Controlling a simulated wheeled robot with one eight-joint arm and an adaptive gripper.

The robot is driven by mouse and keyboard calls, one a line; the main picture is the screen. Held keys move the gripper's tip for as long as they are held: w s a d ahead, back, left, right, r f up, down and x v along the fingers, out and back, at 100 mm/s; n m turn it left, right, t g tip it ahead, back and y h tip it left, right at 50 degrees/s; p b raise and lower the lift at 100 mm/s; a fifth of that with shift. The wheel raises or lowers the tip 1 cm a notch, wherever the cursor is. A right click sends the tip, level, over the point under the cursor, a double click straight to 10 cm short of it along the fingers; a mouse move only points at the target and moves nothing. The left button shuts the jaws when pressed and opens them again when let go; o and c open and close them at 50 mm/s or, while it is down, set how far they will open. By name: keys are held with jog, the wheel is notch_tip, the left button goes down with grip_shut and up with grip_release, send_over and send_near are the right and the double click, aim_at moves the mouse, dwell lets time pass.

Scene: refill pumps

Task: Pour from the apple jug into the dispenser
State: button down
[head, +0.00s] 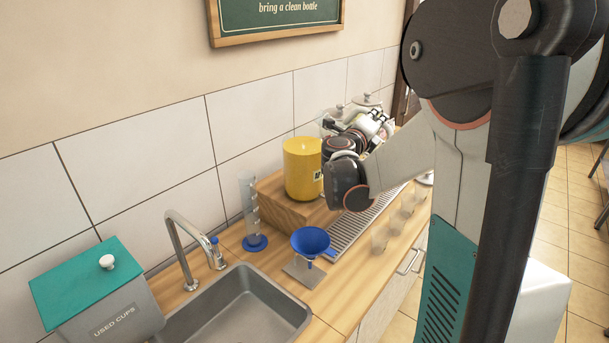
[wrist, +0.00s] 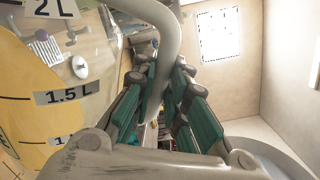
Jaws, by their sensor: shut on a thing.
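My gripper (head: 372,128) is in the air close to the right of a yellow cylindrical container (head: 303,168), which stands on a wooden block. In the wrist view its teal fingers (wrist: 160,88) are shut around the pale curved handle (wrist: 166,42) of a jug. A clear wall with "2 L" and "1.5 L" marks and yellow behind it (wrist: 25,75) fills the left of the wrist view. Clear vessels with knobbed lids (head: 368,99) show partly behind my gripper. No apple label is readable.
A blue funnel (head: 310,241) on a stand and a clear graduated cylinder (head: 249,205) stand near the sink (head: 240,305). A drip grate (head: 365,222) and several small cups (head: 393,226) line the counter. A used-cups bin (head: 110,312) is at left.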

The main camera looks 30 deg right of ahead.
jog(key=f+m, duration=0.1)
jog(key=s+f+m+b, duration=0.1)
jog(key=m, duration=0.1)
jog(key=m+b, duration=0.1)
jog(key=shift+s+d+f+m, duration=0.2)
jog(key=shift+d+f+m, duration=0.2)
jog(key=m, duration=0.1)
jog(key=s+f+m+b, duration=0.1)
jog(key=m, duration=0.1)
jog(key=shift+d+f, duration=0.2)
jog(key=shift+s+d+r+m+p, duration=0.2)
jog(key=shift+s+d+r+m, duration=0.2)
jog(key=shift+s+m, duration=0.4)
jog(key=shift+s+d+r+m+p, duration=0.15)
jog(key=shift+s+d+r+m, duration=0.2)
jog(key=shift+s+m, duration=0.4)
jog(key=shift+s+d+r+m+p, duration=0.25)
jog(key=shift+s+d+m, duration=0.3)
jog(key=shift+m, duration=0.4)
jog(key=shift+a, duration=0.15)
jog(key=shift+s, duration=0.15)
